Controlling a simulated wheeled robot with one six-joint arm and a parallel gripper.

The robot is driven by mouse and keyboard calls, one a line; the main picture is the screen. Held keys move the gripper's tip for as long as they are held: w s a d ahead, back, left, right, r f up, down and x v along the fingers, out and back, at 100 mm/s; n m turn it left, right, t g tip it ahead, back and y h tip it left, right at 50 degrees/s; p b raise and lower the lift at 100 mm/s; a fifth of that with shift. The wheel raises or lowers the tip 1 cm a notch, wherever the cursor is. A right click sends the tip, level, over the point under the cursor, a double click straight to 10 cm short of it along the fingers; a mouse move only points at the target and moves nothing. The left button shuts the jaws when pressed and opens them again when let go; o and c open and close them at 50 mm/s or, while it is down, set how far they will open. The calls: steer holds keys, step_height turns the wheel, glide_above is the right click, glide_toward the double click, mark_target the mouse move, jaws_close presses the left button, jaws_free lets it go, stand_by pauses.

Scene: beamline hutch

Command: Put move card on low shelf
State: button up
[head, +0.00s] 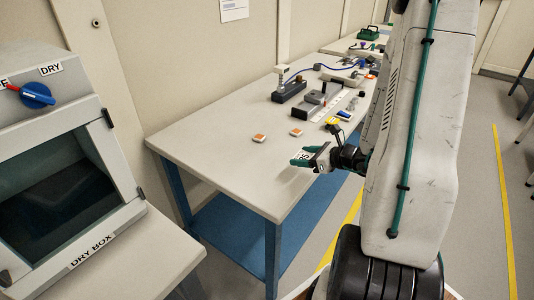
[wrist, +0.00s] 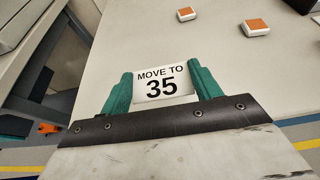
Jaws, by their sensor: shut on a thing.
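My gripper (head: 306,158) is shut on the move card (wrist: 160,84), a white card reading "MOVE TO 35". In the wrist view the card stands between the two green fingers; in the head view only a small white piece of it shows. The gripper is above the front right edge of the pale bench top (head: 215,140). The blue low shelf (head: 228,232) lies under that bench, below and to the left of my gripper in the head view. Much of the shelf is hidden by the bench top.
Two white and orange blocks (head: 259,138) (head: 296,132) lie on the bench. Behind them stand a dark instrument (head: 289,91) and other gear. The dry box (head: 70,180) is at the left. A blue bench leg (head: 273,258) stands at the front corner.

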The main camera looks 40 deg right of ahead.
glide_above(268, 154)
steer(key=shift+f, duration=2.5)
steer(key=shift+f, duration=0.1)
steer(key=o, duration=1)
